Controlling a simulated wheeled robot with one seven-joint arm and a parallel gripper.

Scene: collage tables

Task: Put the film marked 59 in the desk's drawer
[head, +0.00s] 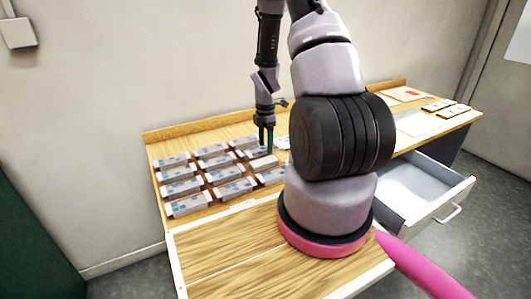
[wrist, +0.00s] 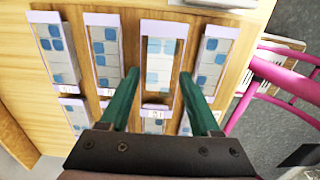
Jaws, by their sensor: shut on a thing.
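Several pale boxes of film with blue squares stand in rows of lilac trays on the desk (head: 215,260). My gripper (head: 266,150) is over the right part of these rows. In the wrist view its two green fingers (wrist: 160,74) are shut on one film (wrist: 160,52), which shows between them; bare brown shows below it. I cannot tell how far it is lifted. Small marks show on the tray fronts, but I cannot read any number, so I cannot tell which film is 59. The desk's drawer (head: 447,202) is pulled open at the right, and its visible inside looks empty.
Neighbouring films stand close on both sides, such as one at the left (wrist: 105,50) and one at the right (wrist: 212,58). Flat papers (head: 415,122) and small dark-edged items (head: 446,107) lie at the desk's far right. A wall runs behind. My arm hides the desk's middle.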

